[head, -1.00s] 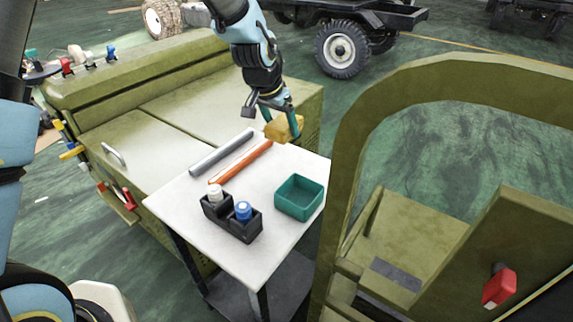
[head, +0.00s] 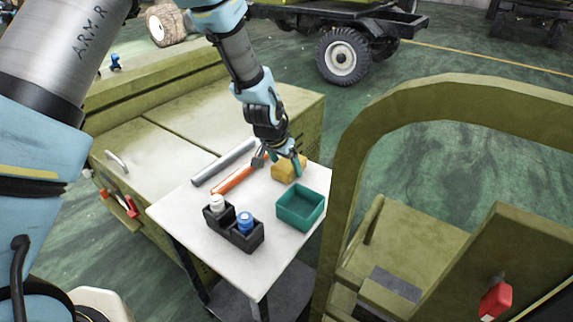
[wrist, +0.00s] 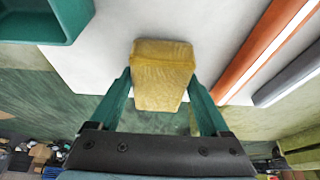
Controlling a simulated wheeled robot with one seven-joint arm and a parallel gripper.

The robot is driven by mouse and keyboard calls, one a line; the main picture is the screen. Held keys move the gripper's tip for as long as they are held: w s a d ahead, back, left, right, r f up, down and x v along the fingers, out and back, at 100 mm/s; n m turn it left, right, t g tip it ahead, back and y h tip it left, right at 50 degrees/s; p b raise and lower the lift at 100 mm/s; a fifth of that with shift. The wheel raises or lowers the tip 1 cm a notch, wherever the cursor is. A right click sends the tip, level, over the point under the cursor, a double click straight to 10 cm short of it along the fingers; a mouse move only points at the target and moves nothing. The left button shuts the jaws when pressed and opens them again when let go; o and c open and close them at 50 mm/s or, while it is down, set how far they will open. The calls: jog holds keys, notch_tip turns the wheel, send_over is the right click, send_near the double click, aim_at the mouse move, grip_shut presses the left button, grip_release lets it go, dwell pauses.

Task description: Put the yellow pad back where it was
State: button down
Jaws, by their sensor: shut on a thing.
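The yellow pad (head: 287,170) is a small block at the far right part of the white table top (head: 180,207). My gripper (head: 281,161) is shut on it. In the wrist view, the pad (wrist: 162,78) sits between the two green fingers of my gripper (wrist: 162,90). The pad is at or just above the table surface; I cannot tell if it touches. The green open tray (head: 301,207) stands just in front of the pad, apart from it.
An orange rod (head: 238,176) and a grey rod (head: 222,162) lie left of the pad. A black holder (head: 234,236) with a white-capped and a blue-capped bottle stands near the front. An olive frame (head: 345,150) rises to the right of the table.

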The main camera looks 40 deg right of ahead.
jog(key=shift+f, duration=0.2)
grip_release()
jog(key=shift+r, duration=0.1)
